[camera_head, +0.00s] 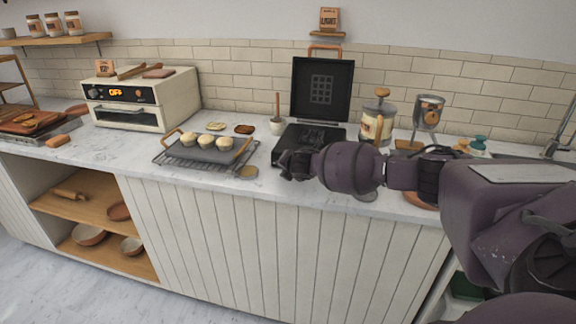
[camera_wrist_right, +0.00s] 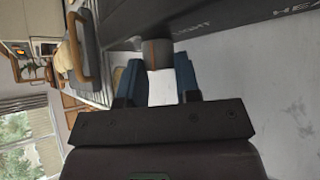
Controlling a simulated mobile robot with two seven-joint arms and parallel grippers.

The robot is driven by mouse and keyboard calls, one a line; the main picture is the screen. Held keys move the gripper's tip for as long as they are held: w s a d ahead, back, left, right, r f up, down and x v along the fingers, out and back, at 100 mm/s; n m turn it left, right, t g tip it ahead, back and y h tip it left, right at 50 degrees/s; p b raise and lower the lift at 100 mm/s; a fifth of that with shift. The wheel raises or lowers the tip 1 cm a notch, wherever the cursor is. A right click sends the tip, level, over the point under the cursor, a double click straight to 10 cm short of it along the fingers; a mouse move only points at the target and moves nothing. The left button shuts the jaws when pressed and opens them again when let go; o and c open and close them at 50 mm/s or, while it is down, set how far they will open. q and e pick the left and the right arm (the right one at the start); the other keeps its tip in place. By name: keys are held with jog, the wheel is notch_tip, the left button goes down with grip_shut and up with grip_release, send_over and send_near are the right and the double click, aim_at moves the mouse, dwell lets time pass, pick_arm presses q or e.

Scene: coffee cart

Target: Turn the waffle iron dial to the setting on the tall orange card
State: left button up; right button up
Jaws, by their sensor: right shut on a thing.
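The black waffle iron (camera_head: 321,90) stands on the counter with its lid raised. The tall orange card (camera_head: 329,18) sits on a small wall shelf above it and reads "LIGHT". My right gripper (camera_head: 288,166) is at the waffle iron's front edge. In the right wrist view my right gripper (camera_wrist_right: 158,78) has its blue fingers on both sides of the grey dial (camera_wrist_right: 158,56), shut on it. The dial has an orange-brown mark. The word LIGHT shows on the front panel beside it, with a partly cut-off "HEA" farther along. The exact dial setting is unclear. My left gripper is out of view.
A wire rack (camera_head: 175,160) with a muffin tray (camera_head: 207,151) stands left of the waffle iron. A cream oven (camera_head: 150,97) with another orange card (camera_head: 104,68) is farther left. A glass press (camera_head: 375,125) and a dispenser (camera_head: 428,113) stand to the right.

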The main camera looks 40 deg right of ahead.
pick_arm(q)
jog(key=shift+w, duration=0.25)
pick_arm(e)
jog(key=shift+f+m+t, duration=0.1)
jog(key=shift+m+t, duration=0.2)
jog(key=shift+t, duration=0.1)
jog(key=shift+y, duration=0.3)
jog(key=o, duration=0.7)
jog(key=shift+c, duration=0.2)
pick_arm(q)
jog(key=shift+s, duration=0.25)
pick_arm(e)
jog(key=shift+o, duration=1.2)
jog(key=shift+s, duration=0.15)
jog(key=p+v, duration=0.2)
jog(key=v, duration=0.7)
jog(key=shift+s, duration=0.25)
jog(key=shift+s+a+r, duration=0.1)
jog(key=shift+s+r, duration=0.3)
jog(key=shift+s, duration=0.1)
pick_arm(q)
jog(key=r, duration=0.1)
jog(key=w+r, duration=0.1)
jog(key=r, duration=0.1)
